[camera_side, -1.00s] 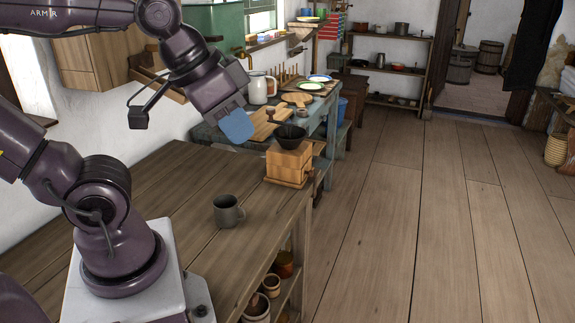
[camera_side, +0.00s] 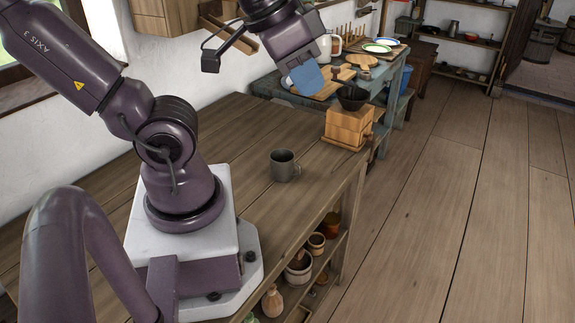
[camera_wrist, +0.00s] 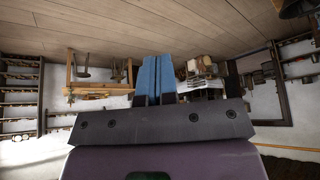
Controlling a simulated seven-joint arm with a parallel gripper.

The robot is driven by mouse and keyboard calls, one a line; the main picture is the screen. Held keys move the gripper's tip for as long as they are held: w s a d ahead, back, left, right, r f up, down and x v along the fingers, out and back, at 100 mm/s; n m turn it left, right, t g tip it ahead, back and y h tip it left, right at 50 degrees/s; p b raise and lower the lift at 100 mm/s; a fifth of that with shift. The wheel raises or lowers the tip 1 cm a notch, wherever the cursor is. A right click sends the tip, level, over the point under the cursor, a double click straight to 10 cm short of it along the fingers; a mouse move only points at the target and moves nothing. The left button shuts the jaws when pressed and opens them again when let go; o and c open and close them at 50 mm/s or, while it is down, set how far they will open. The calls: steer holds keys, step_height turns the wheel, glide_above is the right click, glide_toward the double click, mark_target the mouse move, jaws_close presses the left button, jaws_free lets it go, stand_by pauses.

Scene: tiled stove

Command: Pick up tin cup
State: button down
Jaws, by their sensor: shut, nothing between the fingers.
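The tin cup (camera_side: 285,165) is a dark grey mug with a handle on its right. It stands upright near the right edge of the wooden table (camera_side: 240,135). My gripper (camera_side: 305,78) has blue fingers and hangs above and behind the cup, well apart from it, near the wooden grinder box. In the wrist view my gripper (camera_wrist: 156,75) shows its two blue fingers closed together with nothing between them. I cannot make out the cup in the wrist view.
A wooden box with a dark bowl on top (camera_side: 350,120) stands at the table's far right corner. Behind it a blue-grey bench (camera_side: 390,85) holds boards and plates. Shelves under the table hold several pots (camera_side: 300,265). The table around the cup is clear.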

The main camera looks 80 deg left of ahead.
stand_by(0.4)
steer(key=c, duration=0.6)
jaws_free()
steer(key=shift+o, duration=0.2)
steer(key=m+g+y, duration=0.9)
steer(key=g+y, duration=0.1)
steer(key=g, duration=0.5)
glide_toward(293, 175)
steer(key=x, duration=0.4)
steer(key=shift+s+a+r, duration=0.1)
steer(key=shift+s+a, duration=0.1)
steer(key=shift+a, duration=0.15)
steer(key=shift+x, duration=2.7)
